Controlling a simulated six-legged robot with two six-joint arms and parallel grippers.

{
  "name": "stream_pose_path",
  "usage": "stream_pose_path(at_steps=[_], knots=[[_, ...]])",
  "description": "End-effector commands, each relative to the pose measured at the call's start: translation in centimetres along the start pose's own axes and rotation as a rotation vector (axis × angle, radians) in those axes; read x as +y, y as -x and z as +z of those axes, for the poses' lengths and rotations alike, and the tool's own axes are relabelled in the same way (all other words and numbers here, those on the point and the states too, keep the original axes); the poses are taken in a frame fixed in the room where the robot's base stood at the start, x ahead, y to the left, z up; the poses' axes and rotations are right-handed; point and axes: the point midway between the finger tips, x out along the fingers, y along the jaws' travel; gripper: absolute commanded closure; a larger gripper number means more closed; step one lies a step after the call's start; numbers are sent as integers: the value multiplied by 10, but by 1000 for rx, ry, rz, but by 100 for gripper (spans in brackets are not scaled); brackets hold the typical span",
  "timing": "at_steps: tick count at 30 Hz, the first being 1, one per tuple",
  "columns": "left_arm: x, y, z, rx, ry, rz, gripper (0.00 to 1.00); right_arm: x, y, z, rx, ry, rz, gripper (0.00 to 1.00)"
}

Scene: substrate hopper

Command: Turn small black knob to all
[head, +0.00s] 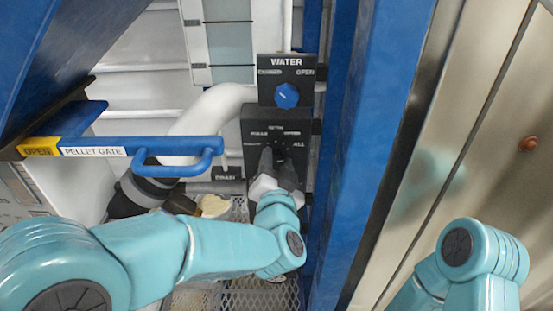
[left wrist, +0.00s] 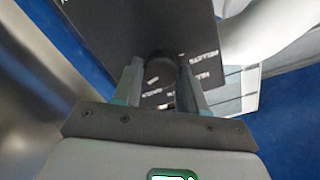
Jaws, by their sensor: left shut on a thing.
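The small black knob (left wrist: 160,68) sits on the lower black selector panel (head: 298,116) and shows between my left fingers in the left wrist view. In the head view my left gripper mostly hides it. My left gripper (head: 279,158) reaches up to the panel, with one finger on either side of the knob, and is shut on it. Its fingers also show in the left wrist view (left wrist: 160,78). The "ALL" label is right of the fingers in the head view. The knob's pointer direction cannot be made out. My right gripper is out of view.
A blue knob (head: 287,96) sits on the WATER panel (head: 268,64) just above. A blue pellet gate handle (head: 180,143) juts out on the left, near a white pipe (head: 208,108). A blue post (head: 376,110) stands close on the right. Wire mesh (head: 262,294) lies below.

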Motion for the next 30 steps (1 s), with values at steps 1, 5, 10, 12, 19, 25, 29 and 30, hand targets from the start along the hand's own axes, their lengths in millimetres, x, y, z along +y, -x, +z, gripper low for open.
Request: stream_pose_path(at_steps=[1,5,10,12,19,25,29,30], knots=[[1,0,2,-7,-16,4,89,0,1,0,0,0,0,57],[1,0,3,-7,-39,4,89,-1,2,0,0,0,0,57],[2,0,3,-7,-52,4,89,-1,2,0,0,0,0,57],[2,0,3,-7,-53,4,89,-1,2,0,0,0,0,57],[2,0,3,-7,-52,4,89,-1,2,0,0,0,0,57],[1,0,2,-5,-51,2,33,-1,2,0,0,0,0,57],[1,0,2,-3,-50,1,33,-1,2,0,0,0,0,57],[1,0,1,-3,-49,1,33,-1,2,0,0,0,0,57]])
